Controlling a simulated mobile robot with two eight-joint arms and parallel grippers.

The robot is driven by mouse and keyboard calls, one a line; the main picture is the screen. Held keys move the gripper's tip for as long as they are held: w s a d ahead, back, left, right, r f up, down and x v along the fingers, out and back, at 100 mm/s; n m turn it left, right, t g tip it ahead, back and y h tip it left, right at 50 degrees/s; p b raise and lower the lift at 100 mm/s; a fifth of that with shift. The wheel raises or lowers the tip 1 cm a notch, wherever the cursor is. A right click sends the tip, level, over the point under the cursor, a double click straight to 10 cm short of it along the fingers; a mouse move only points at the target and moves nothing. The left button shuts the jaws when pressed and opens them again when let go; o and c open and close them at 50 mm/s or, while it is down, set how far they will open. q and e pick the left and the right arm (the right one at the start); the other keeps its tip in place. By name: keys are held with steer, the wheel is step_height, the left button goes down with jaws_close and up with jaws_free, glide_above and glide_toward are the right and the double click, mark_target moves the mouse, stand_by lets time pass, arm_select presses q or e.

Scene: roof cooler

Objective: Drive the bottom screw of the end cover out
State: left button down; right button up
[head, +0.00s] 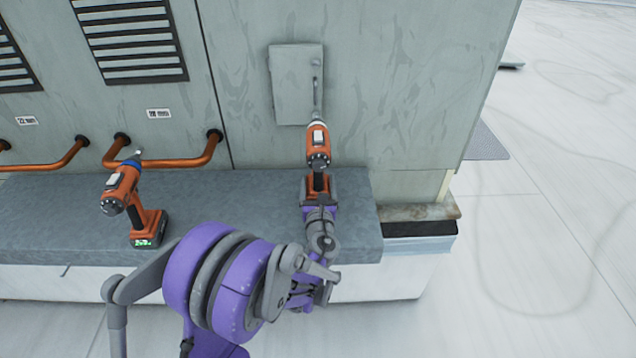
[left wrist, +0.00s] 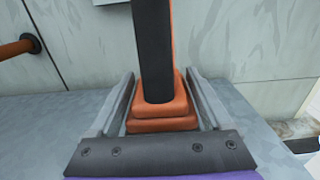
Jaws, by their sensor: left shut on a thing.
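A light grey rectangular cover (head: 290,85) is on the cooler wall in the head view; I take it to be the end cover. A small round fitting sits near its upper right. My left gripper (head: 319,190) is shut on the handle of an orange driver (head: 318,147), which is upright with its bit pointing at the cover's lower right. The bottom screw cannot be made out; the driver's nose and bit cover that area. The left wrist view shows the driver's black and orange handle (left wrist: 153,55) between both fingers. My right gripper is not in view.
A second orange driver (head: 123,195) with a blue collar and green-lit battery stands on the grey ledge (head: 60,220) to the left. Copper pipes (head: 180,163) stick out from the wall above it. Louvred vents (head: 135,40) are upper left. Open roof floor lies right.

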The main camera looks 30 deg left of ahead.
arm_select(q)
steer(key=shift+s, duration=0.15)
steer(key=shift+b+v, duration=0.55)
steer(key=shift+v, duration=2.75)
